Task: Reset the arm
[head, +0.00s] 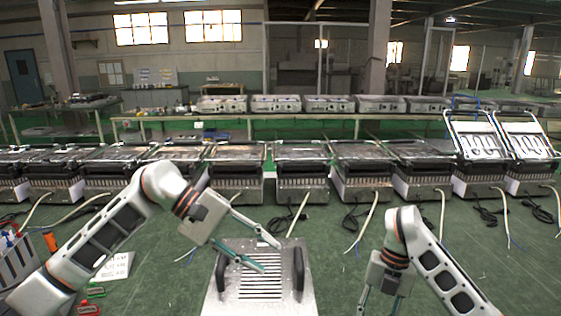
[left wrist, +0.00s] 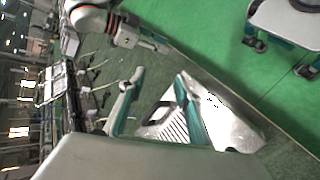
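A flat metal heating plate (head: 233,297) with a slotted middle and two black handles lies at the front centre of the green work surface. The plate also shows in the left wrist view (left wrist: 232,130), beyond my fingers. My left gripper (head: 268,257) is open, its two fingers spread apart over the plate's far part between the handles. Nothing is between the fingers, and I cannot tell whether they touch the plate. My right gripper (head: 379,305) points down to the right of the plate. Its fingers look apart and empty; their tips are cut off by the lower edge.
A row of heater units (head: 302,170) with cables stands along the back of the green surface (head: 330,240). Two units at right have raised lids (head: 480,137). A grey bin (head: 15,262) and a white label sheet (head: 112,267) are at left. Free surface lies right of the plate.

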